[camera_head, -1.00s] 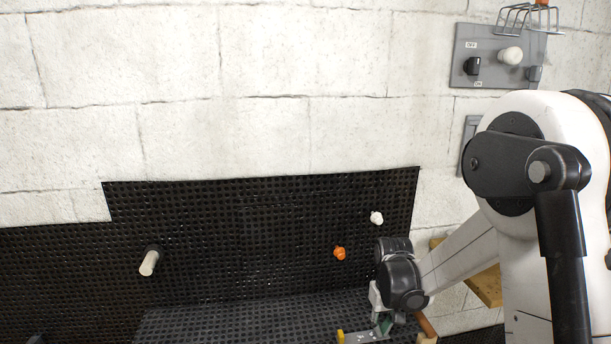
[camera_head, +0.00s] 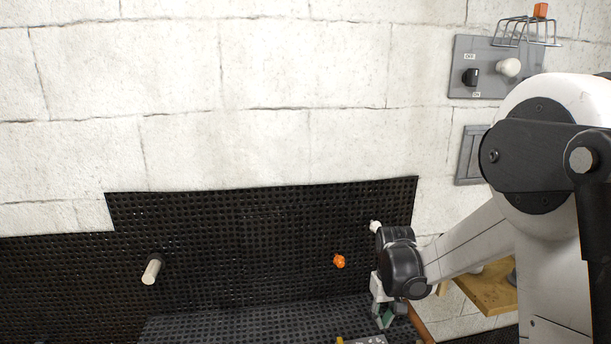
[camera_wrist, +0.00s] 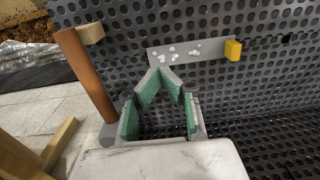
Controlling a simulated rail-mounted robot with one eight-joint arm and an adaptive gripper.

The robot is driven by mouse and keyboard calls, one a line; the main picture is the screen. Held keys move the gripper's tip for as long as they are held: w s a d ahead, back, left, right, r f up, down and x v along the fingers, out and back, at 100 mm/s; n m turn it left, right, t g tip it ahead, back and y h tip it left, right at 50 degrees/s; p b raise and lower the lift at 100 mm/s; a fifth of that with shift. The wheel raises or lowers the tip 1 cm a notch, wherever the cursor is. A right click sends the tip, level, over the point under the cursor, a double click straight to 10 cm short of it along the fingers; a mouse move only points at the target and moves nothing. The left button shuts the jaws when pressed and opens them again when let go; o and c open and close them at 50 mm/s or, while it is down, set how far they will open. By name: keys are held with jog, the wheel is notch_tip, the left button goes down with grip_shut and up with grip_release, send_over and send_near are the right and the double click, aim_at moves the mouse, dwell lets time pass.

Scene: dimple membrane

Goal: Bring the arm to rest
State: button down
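My gripper (camera_head: 388,318) is low at the right end of the black perforated sheet, partly hidden by my wrist in the head view. In the wrist view my gripper (camera_wrist: 160,72) has green-lined fingers bent inward, with their tips meeting in a point. The space between the fingers is empty. Beyond the tips lies a grey plate (camera_wrist: 205,46) with several small white pieces on it and a yellow block (camera_wrist: 233,50) at its right end. My arm comes in from the right side of the head view.
An orange knob (camera_head: 339,261) and a pale peg (camera_head: 152,269) stick out from the black sheet (camera_head: 240,225). A brown rod (camera_wrist: 86,75) stands left of the fingers. A grey switch panel (camera_head: 487,75) and a wire rack (camera_head: 525,31) are on the wall. A wooden shelf (camera_head: 490,294) lies behind my arm.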

jog(key=shift+r, duration=0.6)
jog(key=shift+s+r, duration=0.15)
jog(key=shift+r, duration=0.1)
jog(key=s+r+t, duration=0.2)
jog(key=s+r, duration=0.3)
jog(key=r, duration=0.4)
jog(key=s+r+m+t, duration=0.1)
jog(key=s+r, duration=0.3)
jog(key=s, duration=0.6)
jog(key=s+r+m+t, duration=0.1)
jog(key=s+r+t, duration=0.3)
jog(key=s, duration=0.5)
jog(key=shift+s+r, duration=0.35)
jog(key=shift+r, duration=0.15)
